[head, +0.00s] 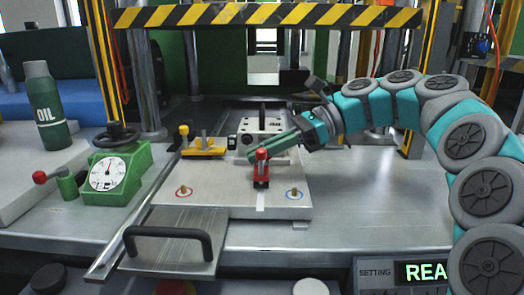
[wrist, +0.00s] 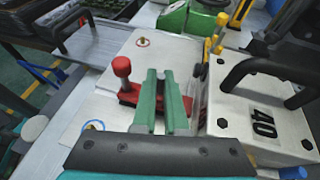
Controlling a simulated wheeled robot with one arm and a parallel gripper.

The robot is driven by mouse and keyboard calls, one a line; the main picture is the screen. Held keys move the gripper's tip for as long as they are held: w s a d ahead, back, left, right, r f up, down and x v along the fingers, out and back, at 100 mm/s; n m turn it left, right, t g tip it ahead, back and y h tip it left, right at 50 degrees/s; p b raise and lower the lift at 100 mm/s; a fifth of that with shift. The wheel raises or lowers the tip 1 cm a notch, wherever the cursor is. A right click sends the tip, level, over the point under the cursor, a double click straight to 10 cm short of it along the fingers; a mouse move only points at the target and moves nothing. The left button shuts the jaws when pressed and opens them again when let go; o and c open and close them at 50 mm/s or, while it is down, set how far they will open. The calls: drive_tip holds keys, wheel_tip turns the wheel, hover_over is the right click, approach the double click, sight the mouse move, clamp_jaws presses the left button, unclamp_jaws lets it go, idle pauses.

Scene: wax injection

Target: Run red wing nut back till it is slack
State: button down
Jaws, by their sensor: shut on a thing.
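A red clamp (head: 262,172) with a round-topped red post stands on the pale mould plate (head: 225,195). In the wrist view its red base (wrist: 128,98) runs beneath my gripper's fingers, and the post (wrist: 122,72) stands upright just left of them. My gripper (head: 262,152) reaches in from the right; its two green fingers (wrist: 164,90) point down at the middle of the red clamp, close together. They are shut on the red wing nut, which they mostly hide. I cannot tell how tight it is.
A yellow clamp (head: 205,150) stands behind left; it also shows in the wrist view (wrist: 216,38). A block marked 40 (wrist: 262,118) with a black handle sits close right of the fingers. A green dial gauge (head: 112,175) and an oil bottle (head: 47,110) are at left. The right tabletop is clear.

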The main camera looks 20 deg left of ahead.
drive_tip(key=shift+f+n+g, duration=0.2)
drive_tip(key=shift+n+g, duration=0.2)
idle(0.3)
drive_tip(key=c, duration=1.2)
unclamp_jaws()
drive_tip(key=shift+c, duration=0.2)
drive_tip(key=shift+r, duration=0.1)
drive_tip(key=shift+s+r+m, duration=0.1)
drive_tip(key=shift+m, duration=0.2)
